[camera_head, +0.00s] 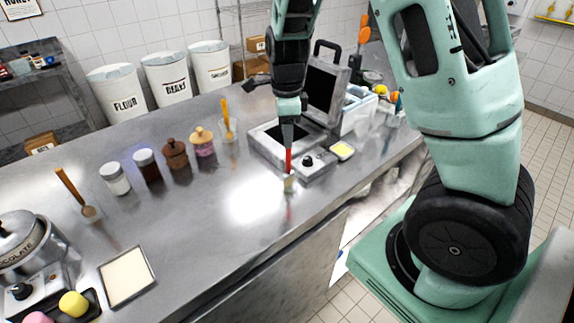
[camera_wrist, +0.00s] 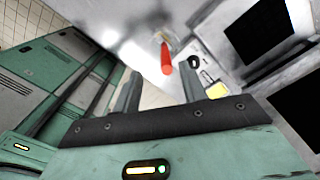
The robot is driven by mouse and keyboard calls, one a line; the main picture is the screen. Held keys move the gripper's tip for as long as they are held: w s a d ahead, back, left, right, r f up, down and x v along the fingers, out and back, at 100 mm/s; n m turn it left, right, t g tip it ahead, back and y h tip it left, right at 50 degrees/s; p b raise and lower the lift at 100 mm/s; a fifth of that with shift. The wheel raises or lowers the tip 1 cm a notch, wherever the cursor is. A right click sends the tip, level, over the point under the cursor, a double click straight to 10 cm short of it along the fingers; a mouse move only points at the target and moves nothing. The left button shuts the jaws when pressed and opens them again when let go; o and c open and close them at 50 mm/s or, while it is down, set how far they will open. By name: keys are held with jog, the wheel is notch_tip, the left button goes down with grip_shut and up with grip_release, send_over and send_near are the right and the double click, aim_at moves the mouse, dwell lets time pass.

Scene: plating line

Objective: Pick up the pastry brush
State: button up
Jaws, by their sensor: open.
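The pastry brush (camera_head: 288,162) has a red handle and stands roughly upright near the front edge of the steel counter. A pale part shows at its foot; I cannot tell whether this is bristles or a small holder. My gripper (camera_head: 288,143) points down just above the handle's top in the head view. In the wrist view, the red handle (camera_wrist: 166,60) shows end-on beyond my open fingertips (camera_wrist: 159,72), in the gap and nearer the right finger. Nothing is held. The exact height gap is hard to judge.
An open-lidded appliance (camera_head: 262,143) with a knob box stands behind the brush, and a small yellow-filled dish (camera_head: 342,151) is to its right. Several jars (camera_head: 148,165) and a clear cup with an orange-handled tool (camera_head: 228,128) stand left.

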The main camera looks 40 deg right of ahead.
aim_at(289, 153)
notch_tip(289, 153, down, 4)
jog(key=shift+r, duration=0.1)
jog(key=f, duration=0.2)
jog(key=f+p, duration=0.1)
jog(key=f, duration=0.1)
jog(key=shift+w+d+p, duration=0.2)
jog(key=shift+d+p, duration=0.1)
jog(key=shift+d, duration=0.1)
jog(key=shift+f, duration=0.55)
grip_shut()
